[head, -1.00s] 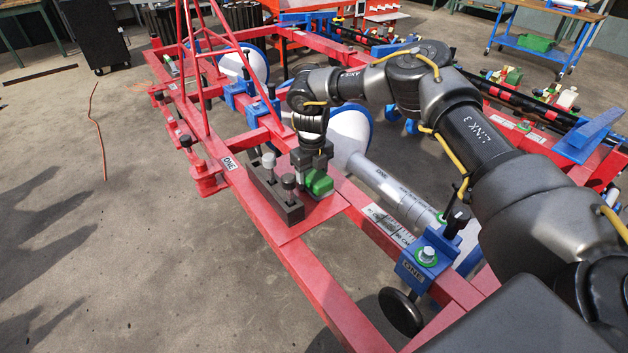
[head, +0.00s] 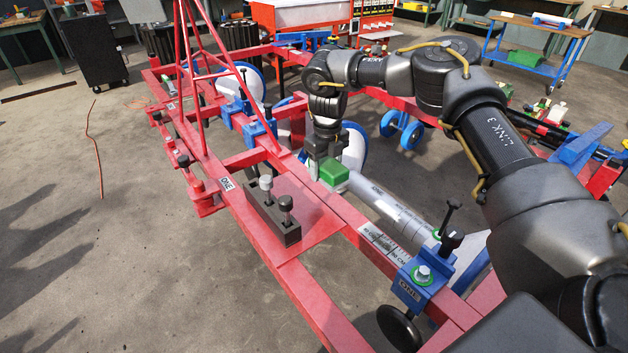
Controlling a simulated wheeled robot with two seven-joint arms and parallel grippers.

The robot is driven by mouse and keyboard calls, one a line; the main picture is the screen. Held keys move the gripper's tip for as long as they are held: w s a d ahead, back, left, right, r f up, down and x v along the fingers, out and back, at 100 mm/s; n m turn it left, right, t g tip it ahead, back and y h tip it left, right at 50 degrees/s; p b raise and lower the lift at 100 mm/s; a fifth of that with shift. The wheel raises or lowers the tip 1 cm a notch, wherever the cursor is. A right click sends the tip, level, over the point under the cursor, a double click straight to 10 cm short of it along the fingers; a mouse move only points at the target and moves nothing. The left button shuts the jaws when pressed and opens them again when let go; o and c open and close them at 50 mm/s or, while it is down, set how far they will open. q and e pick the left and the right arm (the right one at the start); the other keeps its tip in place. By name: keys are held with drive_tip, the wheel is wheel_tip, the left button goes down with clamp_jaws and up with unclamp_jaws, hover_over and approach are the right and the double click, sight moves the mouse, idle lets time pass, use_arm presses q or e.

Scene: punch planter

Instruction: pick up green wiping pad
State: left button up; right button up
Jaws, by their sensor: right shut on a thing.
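The green wiping pad (head: 334,172) is a small green block with a pale underside, in the middle of the head view. My right gripper (head: 322,168) points down and is shut on the pad. It holds the pad above the red frame, near the grey cylinder. The inner finger contact is partly hidden by the pad and the gripper body. My left gripper is not in view.
A dark holder (head: 272,219) with upright grey and black tools stands on the red plate (head: 312,237). A grey cylinder (head: 381,202) lies behind the frame. A blue clamp (head: 422,281) with black knobs sits at the lower right. Open floor lies left.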

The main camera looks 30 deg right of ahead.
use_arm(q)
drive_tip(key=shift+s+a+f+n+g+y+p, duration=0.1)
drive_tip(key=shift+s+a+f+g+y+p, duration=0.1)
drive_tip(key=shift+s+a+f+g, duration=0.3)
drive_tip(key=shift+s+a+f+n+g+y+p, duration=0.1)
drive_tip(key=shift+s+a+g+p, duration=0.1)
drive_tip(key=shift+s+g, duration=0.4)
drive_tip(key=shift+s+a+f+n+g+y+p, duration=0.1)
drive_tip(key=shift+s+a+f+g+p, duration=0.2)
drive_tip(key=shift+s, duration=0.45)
use_arm(e)
drive_tip(key=s+d+r, duration=0.1)
drive_tip(key=d+r, duration=0.3)
drive_tip(key=d, duration=0.4)
drive_tip(key=shift+d, duration=0.4)
